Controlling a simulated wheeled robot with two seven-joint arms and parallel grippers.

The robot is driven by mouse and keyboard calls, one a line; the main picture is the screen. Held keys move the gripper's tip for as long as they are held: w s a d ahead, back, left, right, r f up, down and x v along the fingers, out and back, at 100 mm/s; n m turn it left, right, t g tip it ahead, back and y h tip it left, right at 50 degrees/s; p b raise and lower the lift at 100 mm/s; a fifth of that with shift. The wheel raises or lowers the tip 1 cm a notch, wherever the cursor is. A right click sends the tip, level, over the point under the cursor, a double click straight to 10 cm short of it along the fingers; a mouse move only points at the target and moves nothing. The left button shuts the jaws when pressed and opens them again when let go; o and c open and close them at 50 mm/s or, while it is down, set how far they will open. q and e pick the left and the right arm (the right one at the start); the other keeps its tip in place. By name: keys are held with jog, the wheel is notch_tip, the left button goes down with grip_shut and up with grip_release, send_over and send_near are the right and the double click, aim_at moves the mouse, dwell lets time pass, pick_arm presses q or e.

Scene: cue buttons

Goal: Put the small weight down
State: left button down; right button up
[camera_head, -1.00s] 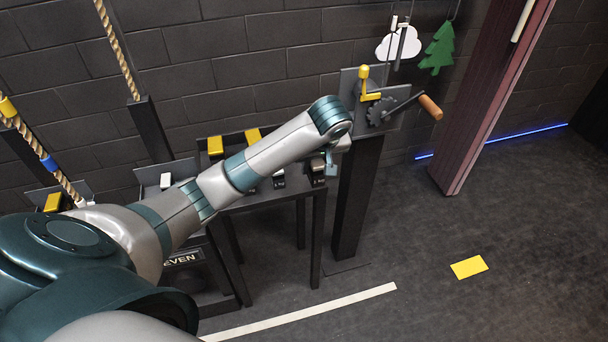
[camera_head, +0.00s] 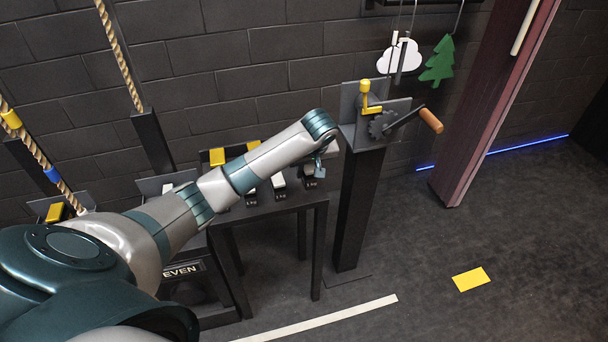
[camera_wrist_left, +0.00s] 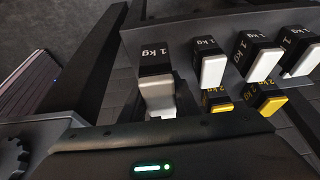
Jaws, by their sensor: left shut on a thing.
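My left gripper (camera_head: 318,168) is over the right end of a dark table, partly hidden by my wrist. It is shut on a small black 1 kg weight (camera_wrist_left: 155,58) with a pale handle, seen in the left wrist view in front of the gripper body. In the head view this weight (camera_head: 310,182) is small and dark, close to the tabletop; I cannot tell whether it touches. Several other 1 kg weights (camera_wrist_left: 208,62) with white handles stand in a row beside it. Yellow-handled 2 kg weights (camera_wrist_left: 217,101) stand behind. My right gripper is out of view.
The table (camera_head: 290,203) has a raised back edge near the brick wall. A dark post with a crank (camera_head: 405,120) stands close to its right end. Ropes (camera_head: 45,165) hang at the left. The floor to the right is open, with a yellow mark (camera_head: 471,279).

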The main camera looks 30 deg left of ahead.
pick_arm(q)
jog(key=shift+w+a+f+p, duration=0.15)
jog(key=shift+w+a+f, duration=0.35)
jog(key=shift+w+a, duration=0.2)
jog(key=shift+w+a+f+p, duration=0.15)
jog(key=shift+w+a+f, duration=0.3)
jog(key=shift+w+a, duration=0.15)
jog(key=shift+s+f+p, duration=0.1)
jog(key=shift+f+p, duration=0.5)
jog(key=shift+f, duration=1.4)
jog(key=c, duration=1.4)
grip_release()
jog(key=shift+s+f, duration=0.1)
jog(key=shift+f, duration=0.05)
jog(key=shift+o, duration=0.2)
